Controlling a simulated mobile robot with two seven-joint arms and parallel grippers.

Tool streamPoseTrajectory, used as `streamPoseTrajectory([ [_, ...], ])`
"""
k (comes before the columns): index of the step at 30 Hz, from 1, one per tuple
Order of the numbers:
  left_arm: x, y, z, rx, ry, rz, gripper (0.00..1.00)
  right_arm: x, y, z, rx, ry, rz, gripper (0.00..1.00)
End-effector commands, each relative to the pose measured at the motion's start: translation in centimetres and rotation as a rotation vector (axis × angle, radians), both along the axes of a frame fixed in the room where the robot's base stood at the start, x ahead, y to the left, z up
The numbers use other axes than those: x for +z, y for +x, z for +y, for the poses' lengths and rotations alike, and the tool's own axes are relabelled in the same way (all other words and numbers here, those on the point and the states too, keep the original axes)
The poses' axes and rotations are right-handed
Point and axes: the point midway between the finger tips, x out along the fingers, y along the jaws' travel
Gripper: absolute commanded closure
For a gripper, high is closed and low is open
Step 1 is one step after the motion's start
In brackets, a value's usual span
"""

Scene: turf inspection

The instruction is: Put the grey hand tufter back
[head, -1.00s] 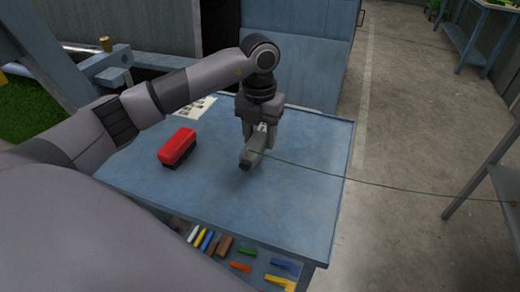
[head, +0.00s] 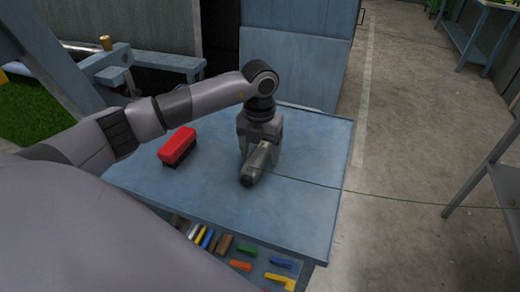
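The grey hand tufter (head: 254,168) is over the blue table (head: 215,205), its dark nose pointing toward the front. A thin green yarn runs from it to the right. My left gripper (head: 261,152) points down from above with its fingers around the tufter's body and appears shut on it. The tufter is at or just above the table top; I cannot tell whether it touches. My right gripper is not in view.
A red-topped block (head: 177,146) stands left of the tufter. Several coloured pieces lie on a lower shelf, including a yellow one (head: 281,281). The table is clear right of the tufter. A grey stand (head: 490,180) is at the far right.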

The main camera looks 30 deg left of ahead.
Motion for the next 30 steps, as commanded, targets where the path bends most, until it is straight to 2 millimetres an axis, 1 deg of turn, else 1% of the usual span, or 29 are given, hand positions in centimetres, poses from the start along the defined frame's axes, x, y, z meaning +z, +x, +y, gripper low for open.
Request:
streamPoseTrajectory([
  [6, 0.1, 0.0, 0.0, 0.001, 0.000, 0.000, 0.27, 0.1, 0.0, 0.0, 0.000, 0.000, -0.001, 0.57],
  [8, 0.4, 0.0, 0.0, 0.001, 0.000, -0.001, 0.27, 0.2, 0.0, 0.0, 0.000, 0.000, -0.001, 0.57],
  [10, 1.1, 0.1, 0.0, 0.000, 0.000, -0.004, 0.27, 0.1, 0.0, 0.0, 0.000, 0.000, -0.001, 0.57],
  [14, 3.5, 0.1, 0.1, 0.000, 0.000, -0.006, 0.27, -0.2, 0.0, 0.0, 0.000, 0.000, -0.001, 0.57],
  [21, 8.7, 0.1, 0.1, 0.000, 0.000, -0.005, 0.27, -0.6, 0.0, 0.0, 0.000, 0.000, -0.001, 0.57],
  [24, 10.4, 0.1, 0.1, 0.000, 0.000, -0.003, 0.27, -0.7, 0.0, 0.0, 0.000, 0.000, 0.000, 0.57],
  [27, 11.5, 0.1, 0.1, 0.001, -0.001, -0.002, 0.27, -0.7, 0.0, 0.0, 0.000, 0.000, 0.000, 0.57],
  [30, 12.0, 0.0, 0.1, 0.001, -0.001, 0.000, 0.27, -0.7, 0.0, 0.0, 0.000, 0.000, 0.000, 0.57],
])
